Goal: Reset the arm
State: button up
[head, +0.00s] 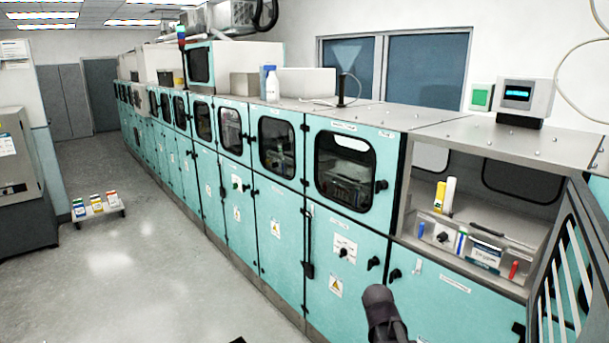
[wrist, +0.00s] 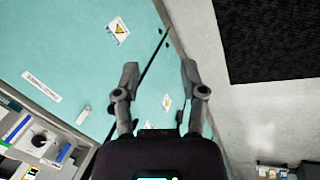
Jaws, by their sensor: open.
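My gripper (wrist: 158,82) is open and empty in the wrist view, its two grey fingers apart. Behind it show a teal cabinet front and the grey floor. In the head view only a dark part of my arm shows at the bottom, in front of the teal cabinets (head: 340,240); the fingers are not seen there.
An open bay (head: 470,230) at the right of the cabinet row holds yellow and white bottles (head: 445,195) and small items. Its slatted door (head: 570,270) stands open at the right edge. A low cart with several bottles (head: 97,213) stands on the left floor. The aisle floor (head: 130,270) is clear.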

jog(key=s+a+r+m+g+y+p, duration=0.1)
jog(key=s+a+r+m+y+p, duration=0.1)
jog(key=s+a, duration=0.3)
jog(key=s+m+y, duration=0.1)
jog(key=s, duration=0.2)
jog(key=shift+a, duration=0.35)
jog(key=shift+w, duration=0.1)
notch_tip(320, 180, down, 5)
jog(key=b, duration=0.5)
